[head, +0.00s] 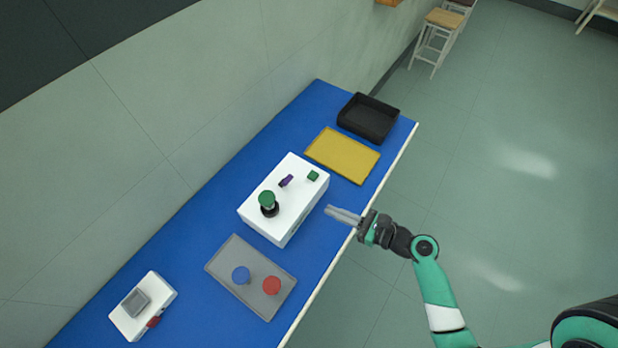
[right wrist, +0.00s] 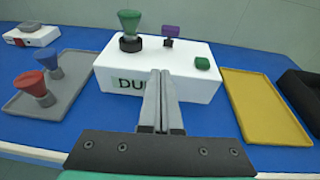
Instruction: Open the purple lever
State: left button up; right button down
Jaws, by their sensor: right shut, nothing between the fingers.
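The purple lever (head: 286,181) stands on top of the white box (head: 310,205), between a green knob piece on a black base (head: 267,200) and a small green button (head: 313,175). In the right wrist view the purple lever (right wrist: 170,32) appears upright at the back of the box top. My right gripper (head: 330,210) is shut and empty. It is beside the box's front right side, apart from the lever. In the right wrist view its fingers (right wrist: 160,75) point at the box and hide part of its dark lettering. My left gripper is not in view.
A grey tray (head: 225,262) with a blue piece (head: 241,275) and a red piece (head: 271,285) lies nearer. A yellow tray (head: 345,155) and a black bin (head: 368,118) lie beyond the box. A small white device (head: 132,318) is at lower left. A wall runs behind the blue table.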

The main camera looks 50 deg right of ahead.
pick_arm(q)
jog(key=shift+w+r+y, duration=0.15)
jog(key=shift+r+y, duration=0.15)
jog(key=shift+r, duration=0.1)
pick_arm(e)
jog(key=shift+s+d+m+h, duration=0.3)
jog(key=shift+s+d+h, duration=0.1)
jog(key=shift+d, duration=0.25)
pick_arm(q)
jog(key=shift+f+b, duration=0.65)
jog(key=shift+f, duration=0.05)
pick_arm(e)
send_near(285, 181)
jog(key=shift+w+d+f, duration=0.15)
jog(key=shift+w+f, duration=0.45)
jog(key=shift+w, duration=0.35)
jog(key=shift+w+d+f, duration=0.1)
jog(key=shift+w+f, duration=0.5)
jog(key=shift+w, duration=0.35)
jog(key=shift+w+d+f, duration=0.15)
jog(key=shift+w+f, duration=0.45)
jog(key=shift+w, duration=0.3)
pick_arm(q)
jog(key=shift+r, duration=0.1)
